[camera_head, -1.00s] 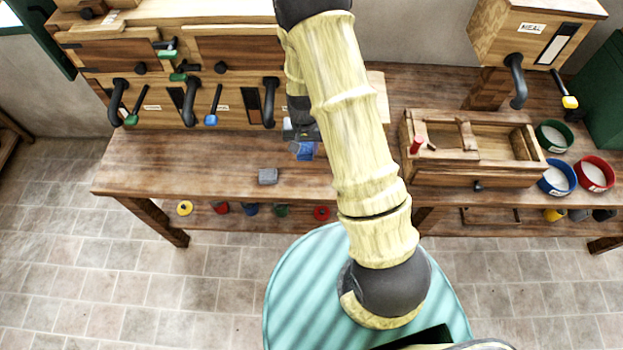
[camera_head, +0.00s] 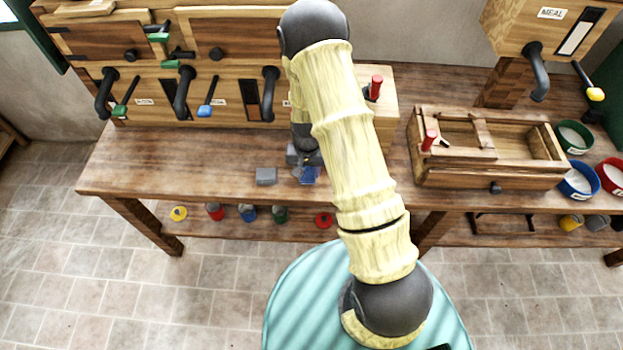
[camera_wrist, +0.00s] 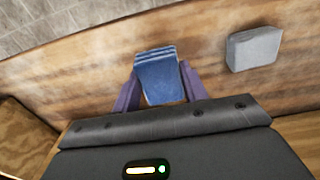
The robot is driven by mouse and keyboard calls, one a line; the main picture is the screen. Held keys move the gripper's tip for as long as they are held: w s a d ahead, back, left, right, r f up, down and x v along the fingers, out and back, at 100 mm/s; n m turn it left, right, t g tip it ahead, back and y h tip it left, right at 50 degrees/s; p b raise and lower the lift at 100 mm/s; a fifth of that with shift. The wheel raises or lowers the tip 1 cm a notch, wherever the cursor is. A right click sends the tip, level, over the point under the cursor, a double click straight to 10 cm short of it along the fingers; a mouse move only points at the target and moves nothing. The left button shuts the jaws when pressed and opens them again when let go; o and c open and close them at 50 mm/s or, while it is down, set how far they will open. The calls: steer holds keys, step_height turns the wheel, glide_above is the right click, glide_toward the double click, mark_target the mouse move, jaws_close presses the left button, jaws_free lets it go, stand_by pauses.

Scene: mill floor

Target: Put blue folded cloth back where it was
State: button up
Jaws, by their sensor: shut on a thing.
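The blue folded cloth (camera_wrist: 160,80) is between the two purple fingers of my gripper (camera_wrist: 160,88) in the wrist view. My gripper is shut on it. In the head view the cloth (camera_head: 309,175) shows as a small blue patch under my gripper (camera_head: 306,168), near the front edge of the workbench (camera_head: 190,165). My arm hides part of it. I cannot tell whether the cloth touches the bench top.
A wooden cabinet (camera_head: 230,90) with black handles stands behind. An open wooden box (camera_head: 490,150) and bowls (camera_head: 579,180) are at right.

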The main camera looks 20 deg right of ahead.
mark_target(308, 178)
step_height(308, 178, down, 4)
steer(key=b, duration=0.3)
steer(key=shift+r, duration=0.1)
stand_by(0.3)
steer(key=o, duration=0.9)
step_height(308, 178, up, 12)
steer(key=shift+r+b, duration=0.1)
steer(key=shift+b, duration=0.5)
